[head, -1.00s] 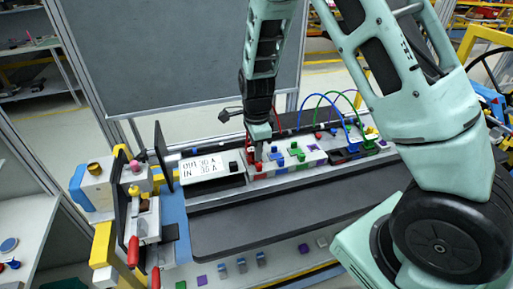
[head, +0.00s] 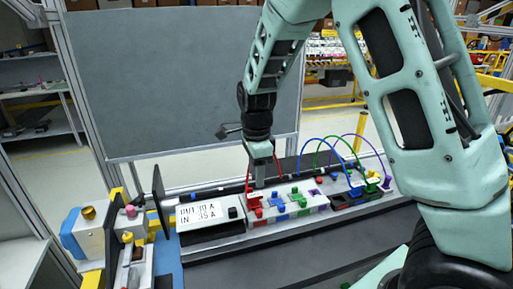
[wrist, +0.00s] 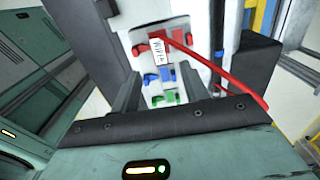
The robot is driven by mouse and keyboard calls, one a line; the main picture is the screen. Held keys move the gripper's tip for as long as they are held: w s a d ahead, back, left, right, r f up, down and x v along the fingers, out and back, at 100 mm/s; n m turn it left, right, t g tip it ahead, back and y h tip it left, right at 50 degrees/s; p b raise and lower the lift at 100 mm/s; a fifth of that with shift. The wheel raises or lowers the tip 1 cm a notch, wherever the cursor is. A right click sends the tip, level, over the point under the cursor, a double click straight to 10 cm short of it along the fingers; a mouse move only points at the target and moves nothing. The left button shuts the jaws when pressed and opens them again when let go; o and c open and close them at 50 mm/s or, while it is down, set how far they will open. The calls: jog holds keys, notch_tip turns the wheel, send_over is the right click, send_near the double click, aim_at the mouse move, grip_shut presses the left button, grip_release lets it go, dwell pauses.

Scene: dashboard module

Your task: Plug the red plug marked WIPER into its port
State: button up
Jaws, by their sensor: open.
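The module's white port panel (head: 298,205) stands on the bench with red, blue, green and purple fittings. My gripper (head: 259,184) points down over its left, red end and is open. The red plug (head: 253,200) is just below the fingertips, with a red cable running up behind it. In the wrist view my open gripper (wrist: 159,82) has one dark finger on each side of the view of the panel. The white WIPER label (wrist: 162,52) shows ahead of the fingers, beside the red cable (wrist: 222,75). Whether the plug is seated in its port cannot be told.
A white readout box (head: 200,214) stands left of the port panel. Blue, green and purple cables (head: 325,145) arch over the panel's right side. A dark upright plate (head: 161,200) stands at the left. The dark bench surface (head: 300,255) in front is clear.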

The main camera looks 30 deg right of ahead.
notch_tip(320, 180, up, 9)
jog(key=b, duration=0.1)
jog(key=shift+r, duration=0.1)
